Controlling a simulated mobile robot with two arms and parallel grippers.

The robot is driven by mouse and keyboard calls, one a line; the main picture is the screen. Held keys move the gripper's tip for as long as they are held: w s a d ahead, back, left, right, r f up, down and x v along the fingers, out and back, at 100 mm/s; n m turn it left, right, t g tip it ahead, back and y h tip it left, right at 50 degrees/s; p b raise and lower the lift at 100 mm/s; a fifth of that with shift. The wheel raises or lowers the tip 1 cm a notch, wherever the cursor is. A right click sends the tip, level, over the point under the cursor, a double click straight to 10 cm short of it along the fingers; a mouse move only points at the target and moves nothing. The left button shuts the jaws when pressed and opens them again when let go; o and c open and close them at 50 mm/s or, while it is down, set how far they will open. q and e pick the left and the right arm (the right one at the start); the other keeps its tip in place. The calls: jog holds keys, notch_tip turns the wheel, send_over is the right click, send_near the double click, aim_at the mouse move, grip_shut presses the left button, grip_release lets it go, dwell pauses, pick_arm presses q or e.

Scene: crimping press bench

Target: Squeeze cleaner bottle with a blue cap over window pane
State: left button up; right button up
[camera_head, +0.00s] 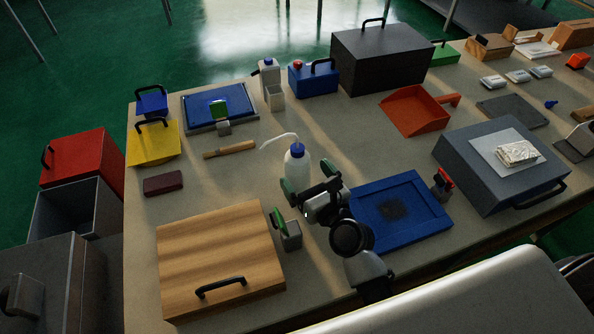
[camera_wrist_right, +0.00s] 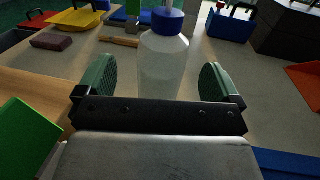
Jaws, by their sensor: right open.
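A clear squeeze bottle (camera_head: 296,165) with a blue cap and a bent white nozzle stands upright mid-bench. In the right wrist view the bottle (camera_wrist_right: 163,62) rises between the green finger pads. My right gripper (camera_head: 308,180) is open right at the bottle, a pad on either side; I cannot tell whether either touches it. The gripper (camera_wrist_right: 158,85) hides the bottle's base. A blue-framed pane (camera_head: 422,222) with a dark smudge lies flat to the right, partly behind my right arm. My left gripper is out of view.
A wooden board with a handle (camera_head: 220,245) and a green-topped block (camera_head: 289,235) are front left. A wooden-handled tool (camera_head: 230,149) lies behind left. A dark grey box (camera_head: 500,175) is at right.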

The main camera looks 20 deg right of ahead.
aim_at(297, 162)
jog(key=x, duration=0.4)
jog(key=shift+w+d+f, duration=0.15)
jog(key=shift+w+f, duration=0.05)
jog(key=shift+w, duration=0.15)
jog(key=shift+w+f, duration=0.1)
jog(key=shift+w, duration=0.3)
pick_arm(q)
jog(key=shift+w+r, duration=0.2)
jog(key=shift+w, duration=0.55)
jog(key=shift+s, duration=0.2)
pick_arm(e)
jog(key=c, duration=1.2)
